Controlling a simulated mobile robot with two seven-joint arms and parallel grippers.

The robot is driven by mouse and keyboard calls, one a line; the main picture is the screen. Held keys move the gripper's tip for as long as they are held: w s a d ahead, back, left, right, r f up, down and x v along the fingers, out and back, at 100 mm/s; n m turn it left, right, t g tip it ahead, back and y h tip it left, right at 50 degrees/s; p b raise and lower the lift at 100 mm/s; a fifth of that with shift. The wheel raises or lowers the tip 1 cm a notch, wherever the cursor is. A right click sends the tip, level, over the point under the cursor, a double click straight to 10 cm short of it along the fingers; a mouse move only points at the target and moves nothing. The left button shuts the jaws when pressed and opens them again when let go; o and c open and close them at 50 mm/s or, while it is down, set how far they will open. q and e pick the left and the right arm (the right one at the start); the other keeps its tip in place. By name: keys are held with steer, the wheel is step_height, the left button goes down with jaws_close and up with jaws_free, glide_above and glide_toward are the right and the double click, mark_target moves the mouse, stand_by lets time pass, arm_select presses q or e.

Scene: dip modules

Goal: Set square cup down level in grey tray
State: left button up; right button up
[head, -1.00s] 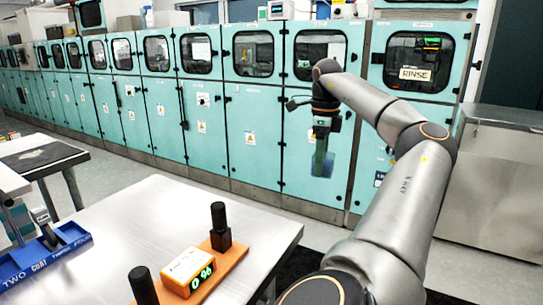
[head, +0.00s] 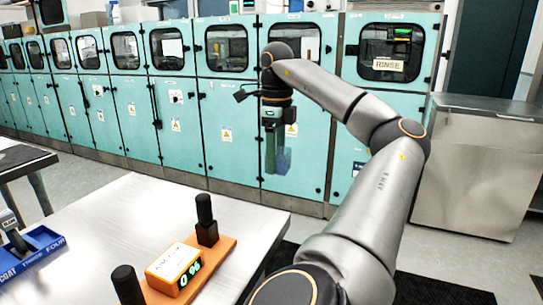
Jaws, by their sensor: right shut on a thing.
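My right gripper (head: 271,138) points down in front of the turquoise cabinets and is shut on a see-through blue-grey cup (head: 284,160). The cup hangs beside and below the fingers, in the air beyond the steel table's far right edge. It looks about upright; its exact tilt is hard to tell against the cabinets. I cannot make out a grey tray in the head view. My left gripper is not in view.
The steel table (head: 120,215) holds an orange stand (head: 215,250) with two black posts and a box with a green display. A blue labelled rack (head: 35,250) lies at left. Turquoise cabinets (head: 230,120) line the back; a steel counter (head: 470,165) stands at right.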

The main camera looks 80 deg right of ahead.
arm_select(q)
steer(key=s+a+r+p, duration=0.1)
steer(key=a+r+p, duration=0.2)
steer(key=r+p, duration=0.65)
arm_select(e)
steer(key=w+a+m, duration=0.4)
steer(key=w+a, duration=0.5)
steer(key=a, duration=1.1)
steer(key=w+a+m+p, duration=0.1)
steer(key=w+a+m, duration=0.2)
steer(key=w+a, duration=1.1)
steer(key=w+a+m, duration=0.3)
steer(key=a+m, duration=0.1)
steer(key=a, duration=2.2)
steer(key=f+b, duration=0.5)
steer(key=f, duration=0.1)
steer(key=f+b, duration=0.5)
steer(key=f, duration=0.1)
steer(key=shift+a, duration=0.2)
steer(key=shift+f+b, duration=0.6)
steer(key=shift+b, duration=0.05)
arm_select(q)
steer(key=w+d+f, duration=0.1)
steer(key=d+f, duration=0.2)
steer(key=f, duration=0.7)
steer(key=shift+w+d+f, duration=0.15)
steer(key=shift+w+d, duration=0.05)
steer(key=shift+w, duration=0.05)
arm_select(e)
steer(key=shift+f, duration=0.3)
